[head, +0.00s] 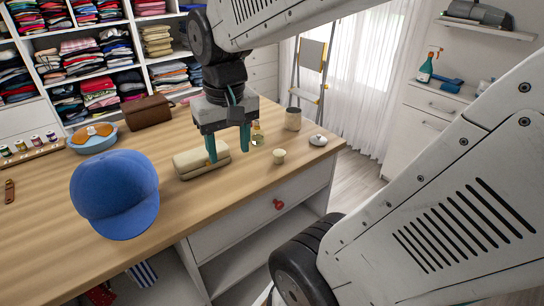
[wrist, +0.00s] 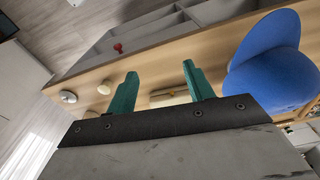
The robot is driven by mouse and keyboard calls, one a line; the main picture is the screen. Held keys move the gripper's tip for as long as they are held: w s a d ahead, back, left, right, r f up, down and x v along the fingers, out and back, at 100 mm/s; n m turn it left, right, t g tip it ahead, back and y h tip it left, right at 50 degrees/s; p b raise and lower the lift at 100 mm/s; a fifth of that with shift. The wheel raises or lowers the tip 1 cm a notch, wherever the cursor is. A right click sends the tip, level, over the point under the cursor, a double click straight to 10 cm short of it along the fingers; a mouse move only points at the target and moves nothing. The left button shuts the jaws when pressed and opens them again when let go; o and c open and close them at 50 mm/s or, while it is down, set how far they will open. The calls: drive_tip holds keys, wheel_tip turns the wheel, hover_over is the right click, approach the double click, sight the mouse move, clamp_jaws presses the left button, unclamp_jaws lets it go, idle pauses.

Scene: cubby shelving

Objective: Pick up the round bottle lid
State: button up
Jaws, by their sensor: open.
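My gripper (head: 228,156) is open and empty, its two green fingers pointing down above the wooden tabletop; both fingers also show in the wrist view (wrist: 160,72). A low, round, pale lid-like piece with a darker top (head: 318,140) lies near the table's right corner, and a round pale piece shows left of the fingers in the wrist view (wrist: 68,97). A small cream round piece (head: 279,156), wider at its top, stands near the front edge, right of my gripper. I cannot tell for sure which is the bottle lid. Neither touches the fingers.
A small bottle (head: 257,134) and a beige cup (head: 293,119) stand behind the small pieces. A blue cap (head: 115,194) is at left. A drawer with a red knob (head: 278,204) is below.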

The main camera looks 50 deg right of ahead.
drive_tip(key=w+d+f+m, duration=0.3)
drive_tip(key=w+d, duration=0.1)
drive_tip(key=d, duration=0.5)
drive_tip(key=m, duration=0.4)
approach(279, 151)
drive_tip(key=shift+w+a+f+g, duration=0.2)
drive_tip(key=shift+w+a+f, duration=0.05)
drive_tip(key=shift+a+f, duration=0.2)
drive_tip(key=shift+w+a+f+g, duration=0.2)
drive_tip(key=shift+w+a+f, duration=0.1)
drive_tip(key=shift+a+f, duration=0.15)
drive_tip(key=shift+s+d+f+m, duration=0.1)
drive_tip(key=shift+d+f+m, duration=0.3)
drive_tip(key=shift+d+f, duration=0.4)
drive_tip(key=f, duration=0.6)
drive_tip(key=shift+s+d+f, duration=0.15)
drive_tip(key=shift+s, duration=0.05)
drive_tip(key=shift+f, duration=0.45)
drive_tip(key=c, duration=0.8)
